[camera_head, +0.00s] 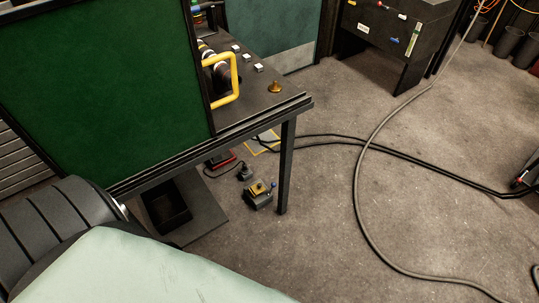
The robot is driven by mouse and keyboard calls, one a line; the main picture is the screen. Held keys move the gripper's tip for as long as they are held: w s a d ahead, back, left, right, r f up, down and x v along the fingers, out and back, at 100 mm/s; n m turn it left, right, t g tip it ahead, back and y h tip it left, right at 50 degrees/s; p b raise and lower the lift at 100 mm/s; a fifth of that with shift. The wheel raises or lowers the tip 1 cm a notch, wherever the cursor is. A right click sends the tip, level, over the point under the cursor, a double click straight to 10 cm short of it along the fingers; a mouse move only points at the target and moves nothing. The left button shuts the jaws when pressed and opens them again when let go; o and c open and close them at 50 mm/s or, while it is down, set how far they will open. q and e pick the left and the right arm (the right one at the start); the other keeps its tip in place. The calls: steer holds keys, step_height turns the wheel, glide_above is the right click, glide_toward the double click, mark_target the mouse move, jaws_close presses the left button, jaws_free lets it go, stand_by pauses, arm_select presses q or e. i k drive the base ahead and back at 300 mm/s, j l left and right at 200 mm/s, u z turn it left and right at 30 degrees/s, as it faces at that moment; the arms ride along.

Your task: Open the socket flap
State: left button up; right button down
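I cannot make out a socket flap for certain. A small grey box with a yellow top (259,191) sits on the floor beside the table's front leg, and a blue bit shows at its right side. It is too small to tell whether the yellow part is a flap, or open or shut. A small dark plug-like piece (245,172) lies just behind it. Neither of my grippers is in view.
A dark machine table (262,110) with a green panel (105,85) and a yellow handle (236,80) stands at left. Its leg (286,168) is close to the box. Cables (361,190) cross the open floor at right. A dark cabinet (392,40) stands behind.

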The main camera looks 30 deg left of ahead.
mark_target(258, 188)
steer(key=i+l+u, duration=0.2)
steer(key=u, duration=0.3)
steer(key=i+l+u, duration=0.65)
steer(key=u, duration=0.3)
steer(key=i+l+u, duration=0.1)
steer(key=l+u, duration=0.4)
